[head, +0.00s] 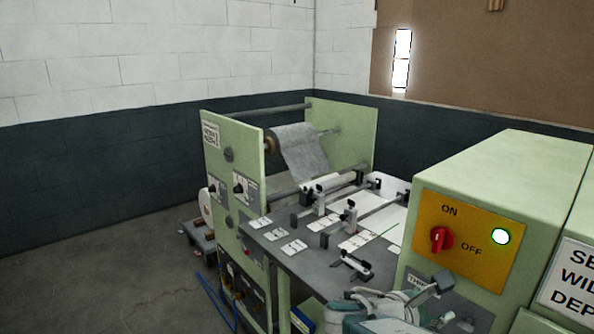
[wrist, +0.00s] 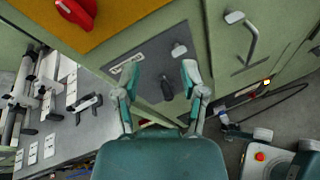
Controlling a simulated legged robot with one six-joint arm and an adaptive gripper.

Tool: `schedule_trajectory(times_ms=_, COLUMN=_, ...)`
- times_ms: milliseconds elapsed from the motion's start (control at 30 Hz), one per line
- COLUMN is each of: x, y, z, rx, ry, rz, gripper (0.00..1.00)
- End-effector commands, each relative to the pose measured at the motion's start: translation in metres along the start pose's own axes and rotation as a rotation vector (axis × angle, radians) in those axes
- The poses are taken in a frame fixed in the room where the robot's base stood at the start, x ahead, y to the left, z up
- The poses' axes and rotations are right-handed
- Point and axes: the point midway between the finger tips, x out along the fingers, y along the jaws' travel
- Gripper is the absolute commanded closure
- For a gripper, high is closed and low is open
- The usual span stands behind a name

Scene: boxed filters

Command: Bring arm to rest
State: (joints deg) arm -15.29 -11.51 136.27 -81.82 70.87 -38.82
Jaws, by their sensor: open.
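My gripper (wrist: 157,88) is open and empty in the wrist view, its two fingers spread apart in front of the green cabinet. A grey plate with a dark lever (wrist: 168,92) lies behind and between the fingertips; I cannot tell whether they touch it. In the head view my arm (head: 390,305) shows at the bottom right, in front of the green cabinet (head: 500,185), and it hides part of the grey plate.
The cabinet carries a yellow panel (head: 470,255) with a red switch (head: 441,239) and a lit green lamp (head: 501,236). A green machine with a grey roll (head: 302,150) and a worktable (head: 300,262) stands left of it. Open floor (head: 120,270) lies further left.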

Motion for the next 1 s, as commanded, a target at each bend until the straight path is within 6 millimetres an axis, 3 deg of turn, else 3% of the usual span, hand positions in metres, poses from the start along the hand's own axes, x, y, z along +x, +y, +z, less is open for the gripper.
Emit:
schedule_trajectory(times_ms=200, x=-0.008, y=-0.056, z=-0.01, rx=0.411, ry=0.221, rz=-0.221, gripper=0.46)
schedule_trajectory(times_ms=433, x=-0.035, y=-0.092, z=-0.03, rx=0.864, ry=0.435, rz=-0.452, gripper=0.46)
schedule_trajectory(times_ms=600, x=-0.064, y=-0.101, z=-0.042, rx=1.206, ry=0.586, rz=-0.628, gripper=0.46)
schedule_trajectory(times_ms=800, x=-0.098, y=-0.098, z=-0.048, rx=1.58, ry=0.75, rz=-0.828, gripper=0.46)
schedule_trajectory(times_ms=1000, x=-0.117, y=-0.092, z=-0.047, rx=1.762, ry=0.836, rz=-0.942, gripper=0.46)
